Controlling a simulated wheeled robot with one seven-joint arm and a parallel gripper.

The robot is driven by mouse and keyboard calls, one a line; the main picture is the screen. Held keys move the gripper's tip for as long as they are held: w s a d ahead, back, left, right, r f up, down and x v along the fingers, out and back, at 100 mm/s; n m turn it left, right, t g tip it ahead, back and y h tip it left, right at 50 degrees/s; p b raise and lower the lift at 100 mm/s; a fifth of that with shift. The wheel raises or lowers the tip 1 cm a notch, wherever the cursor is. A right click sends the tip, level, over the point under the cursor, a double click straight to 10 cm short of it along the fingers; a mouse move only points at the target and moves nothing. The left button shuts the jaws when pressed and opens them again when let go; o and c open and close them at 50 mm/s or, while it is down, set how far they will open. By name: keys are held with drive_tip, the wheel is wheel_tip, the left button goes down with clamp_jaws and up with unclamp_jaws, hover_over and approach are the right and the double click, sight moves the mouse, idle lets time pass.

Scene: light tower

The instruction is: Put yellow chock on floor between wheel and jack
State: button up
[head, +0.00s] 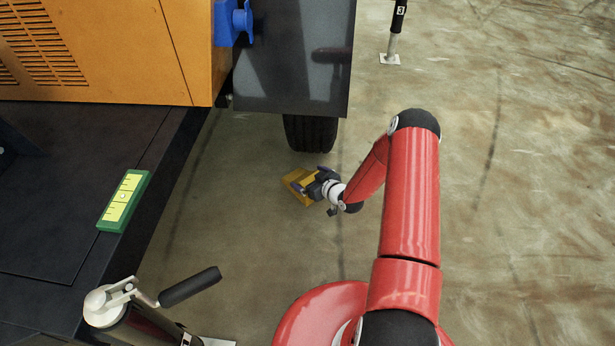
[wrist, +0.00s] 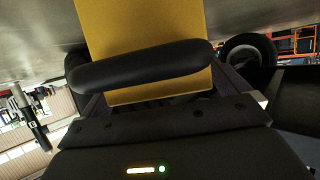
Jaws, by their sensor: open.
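The yellow chock (head: 297,187) is on or very near the floor, in front of the wheel (head: 310,134), with a small gap of floor between them in the head view. My gripper (head: 318,182) is at the chock's right side. In the wrist view, the yellow chock (wrist: 140,25) with its black handle fills the middle, and the handle lies across the open jaws. The jaws partly hide the chock. The near jack (head: 110,300), with a grey-white head and black crank handle, stands at the lower left. Whether the chock touches the floor is hard to tell.
An orange cabinet (head: 110,50) and a dark deck (head: 80,150) fill the left. A green and yellow level (head: 124,200) lies on the deck edge. A dark fender panel (head: 300,60) overhangs the wheel. Another jack (head: 394,40), marked 3, stands far back. The floor at right is clear.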

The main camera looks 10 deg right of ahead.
drive_tip(key=p+v, duration=0.2)
drive_tip(key=v, duration=0.8)
drive_tip(key=w+d+r+g+h, duration=0.1)
drive_tip(key=d+r+h, duration=0.1)
drive_tip(key=r, duration=0.4)
drive_tip(key=w+d+r+g+h, duration=0.1)
drive_tip(key=w+r, duration=0.1)
drive_tip(key=r, duration=0.5)
drive_tip(key=s+r+m+g+h, duration=0.1)
drive_tip(key=s+r+h, duration=0.15)
drive_tip(key=r, duration=0.55)
drive_tip(key=s+r+g+h, duration=0.1)
drive_tip(key=s+r+h, duration=0.15)
drive_tip(key=r, duration=0.45)
drive_tip(key=s+a+r+m, duration=0.1)
drive_tip(key=s+r, duration=0.3)
drive_tip(key=s, duration=0.5)
drive_tip(key=s+a+r+m+g+y, duration=0.1)
drive_tip(key=s+a+r, duration=0.3)
drive_tip(key=s, duration=0.4)
drive_tip(key=s+a+r+m+g+y, duration=0.1)
drive_tip(key=s+a+r+m, duration=0.1)
drive_tip(key=s+r, duration=0.4)
drive_tip(key=s, duration=0.3)
drive_tip(key=shift+s+a, duration=0.4)
